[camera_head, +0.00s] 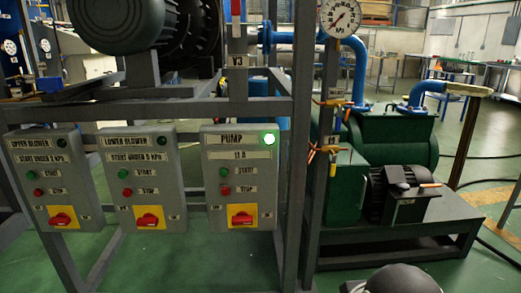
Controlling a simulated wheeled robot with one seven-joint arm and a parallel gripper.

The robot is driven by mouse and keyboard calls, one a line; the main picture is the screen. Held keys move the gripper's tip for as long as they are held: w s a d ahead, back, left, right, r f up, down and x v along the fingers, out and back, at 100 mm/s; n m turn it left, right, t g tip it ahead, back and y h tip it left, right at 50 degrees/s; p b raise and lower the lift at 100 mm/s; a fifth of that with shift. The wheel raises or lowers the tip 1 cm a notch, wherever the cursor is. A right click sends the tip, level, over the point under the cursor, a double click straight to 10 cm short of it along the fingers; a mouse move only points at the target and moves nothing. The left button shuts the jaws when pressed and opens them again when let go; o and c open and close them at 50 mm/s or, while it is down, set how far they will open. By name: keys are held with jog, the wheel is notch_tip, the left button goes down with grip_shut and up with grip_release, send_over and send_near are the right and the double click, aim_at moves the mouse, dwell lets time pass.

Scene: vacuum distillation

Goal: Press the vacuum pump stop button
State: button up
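The pump control box (240,180) is the rightmost of three grey boxes on the metal frame. Its red stop button (225,189) sits at the left of the panel, beside a STOP label and below the green start button (224,172). A red rotary switch on a yellow plate (242,216) is at the bottom of the box. Nothing covers the stop button. My gripper cannot be made out in this view.
The lower blower box (144,178) and upper blower box (56,180) hang to the left, with similar buttons and dark lamps. A grey post (305,150) stands right of the pump box. The green pump (395,140) and its base are further right. Green floor shows around.

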grip_shut()
dwell(1.4)
